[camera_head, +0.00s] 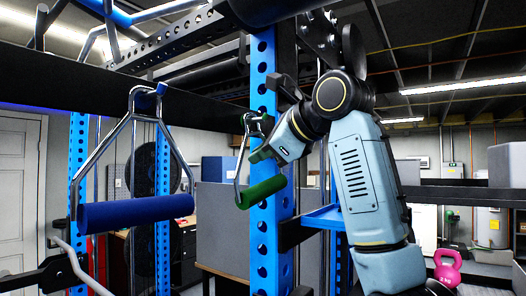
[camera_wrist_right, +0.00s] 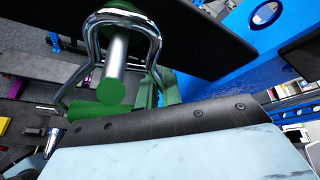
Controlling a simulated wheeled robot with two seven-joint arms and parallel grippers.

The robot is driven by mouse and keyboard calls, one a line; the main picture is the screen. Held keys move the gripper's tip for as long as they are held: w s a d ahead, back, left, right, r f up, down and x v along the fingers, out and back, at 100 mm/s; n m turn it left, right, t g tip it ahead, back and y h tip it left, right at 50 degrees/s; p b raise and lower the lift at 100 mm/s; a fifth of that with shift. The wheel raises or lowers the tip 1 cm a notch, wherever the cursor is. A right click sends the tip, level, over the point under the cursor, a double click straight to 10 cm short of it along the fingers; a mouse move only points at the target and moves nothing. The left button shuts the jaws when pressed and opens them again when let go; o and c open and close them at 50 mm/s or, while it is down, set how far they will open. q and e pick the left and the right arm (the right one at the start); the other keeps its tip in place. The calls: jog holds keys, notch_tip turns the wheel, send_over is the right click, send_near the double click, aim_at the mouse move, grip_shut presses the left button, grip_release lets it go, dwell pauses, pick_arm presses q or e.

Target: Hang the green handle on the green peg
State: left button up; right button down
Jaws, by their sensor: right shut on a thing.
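The green handle (camera_head: 262,191) has a green grip below a bent metal frame, hanging upright beside the blue rack post. The green peg (camera_head: 256,118) is at the frame's top. In the right wrist view the peg shows as a silver rod with a green round end (camera_wrist_right: 112,92). The metal frame (camera_wrist_right: 153,40) appears to loop around the rod; whether it rests on it I cannot tell. The green grip (camera_wrist_right: 92,112) is partly hidden behind the peg's end. My right gripper (camera_head: 262,155) is shut on the handle's metal side. My left gripper is out of view.
A blue handle (camera_head: 136,212) on a metal frame hangs to the left from the dark crossbar (camera_head: 200,112). The blue perforated post (camera_head: 263,240) stands close to my right gripper. A pink kettlebell (camera_head: 448,268) is far right.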

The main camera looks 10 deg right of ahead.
dwell(0.3)
jog(key=c, duration=1.5)
grip_release()
jog(key=shift+s+r, duration=0.1)
jog(key=shift+r, duration=0.1)
